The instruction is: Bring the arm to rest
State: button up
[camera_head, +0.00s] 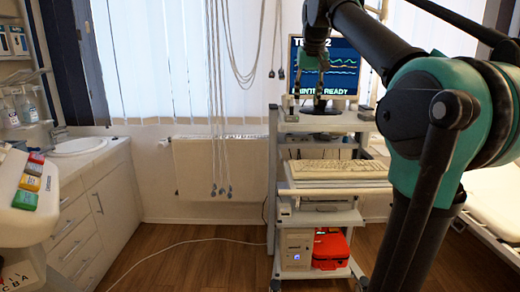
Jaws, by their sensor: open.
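My arm, dark grey with teal joint covers, reaches in from the right side of the view. It bends at a large joint close to the camera. My gripper (309,92) hangs pointing down in front of the monitor (345,68) on the cart. Its fingers are apart and nothing shows between them. The dark fingers partly blend with the dark screen behind them.
The wheeled cart (322,127) carries a keyboard (326,168), a white computer (297,250) and a red case (330,247). Cables (222,110) hang left of it before a radiator (205,165). A sink cabinet (95,195) stands left. Wooden floor (195,265) lies open between.

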jog(key=s+d+f, duration=0.1)
jog(key=s+f, duration=0.2)
jog(key=f, duration=1)
jog(key=s+d+f, duration=0.1)
jog(key=s+f, duration=0.2)
jog(key=f, duration=1)
jog(key=s+d+f, duration=0.2)
jog(key=s+f, duration=1.7)
jog(key=f, duration=0.4)
jog(key=shift+s+f, duration=0.2)
jog(key=shift+f, duration=0.1)
